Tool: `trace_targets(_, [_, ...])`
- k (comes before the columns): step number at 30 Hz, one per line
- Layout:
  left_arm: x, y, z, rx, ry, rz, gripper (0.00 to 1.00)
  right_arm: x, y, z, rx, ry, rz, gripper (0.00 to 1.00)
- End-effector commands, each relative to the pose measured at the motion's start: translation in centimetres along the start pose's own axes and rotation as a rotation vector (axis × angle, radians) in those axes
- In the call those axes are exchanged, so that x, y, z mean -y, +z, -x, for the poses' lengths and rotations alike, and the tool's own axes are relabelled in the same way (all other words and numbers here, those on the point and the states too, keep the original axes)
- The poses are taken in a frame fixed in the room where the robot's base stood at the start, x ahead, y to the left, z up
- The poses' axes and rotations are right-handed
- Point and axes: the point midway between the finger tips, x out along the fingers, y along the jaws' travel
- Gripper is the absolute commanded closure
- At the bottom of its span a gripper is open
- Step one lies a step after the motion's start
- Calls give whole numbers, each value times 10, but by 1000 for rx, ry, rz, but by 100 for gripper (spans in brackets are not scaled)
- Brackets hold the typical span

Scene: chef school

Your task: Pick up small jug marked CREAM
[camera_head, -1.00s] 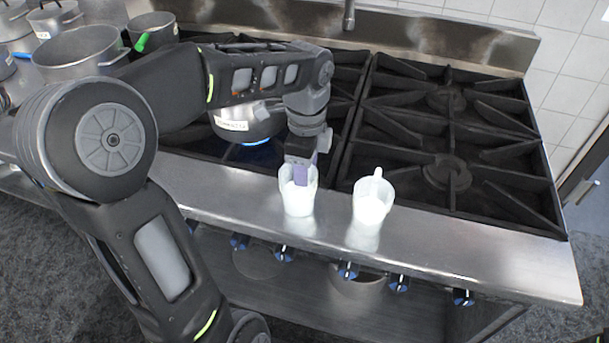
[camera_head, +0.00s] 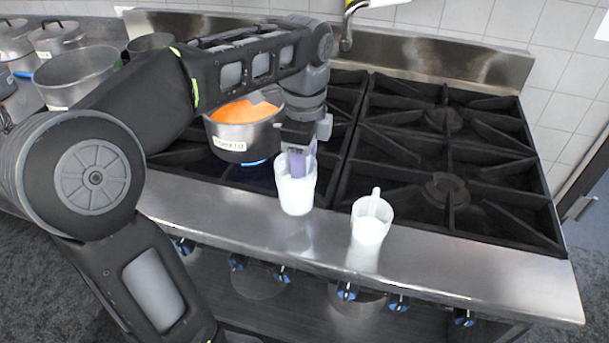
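Two small white jugs show at the stove's front ledge, and I cannot read a mark on either. My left gripper (camera_head: 298,165) is at the far rim of the left jug (camera_head: 296,193), with a purple-grey finger inside its mouth, and appears shut on its wall. This jug is roughly upright and held a little above the steel ledge, with its reflection below. The right jug (camera_head: 370,225) stands on the ledge with its handle pointing away. My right gripper is not in view.
The right burner grates (camera_head: 445,150) are empty. Several pots stand at the far left. A tap (camera_head: 347,35) hangs over the back.

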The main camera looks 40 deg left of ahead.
Motion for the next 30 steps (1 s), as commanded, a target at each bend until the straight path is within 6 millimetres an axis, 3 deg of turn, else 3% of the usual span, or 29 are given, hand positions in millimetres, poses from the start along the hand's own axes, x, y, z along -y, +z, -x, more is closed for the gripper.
trace_targets(1, [0,0,9,0,-1,-1,100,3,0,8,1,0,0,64])
trace_targets(9, [0,0,22,0,0,-1,100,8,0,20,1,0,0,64])
trace_targets(30, [0,0,24,0,0,-1,100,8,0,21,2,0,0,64])
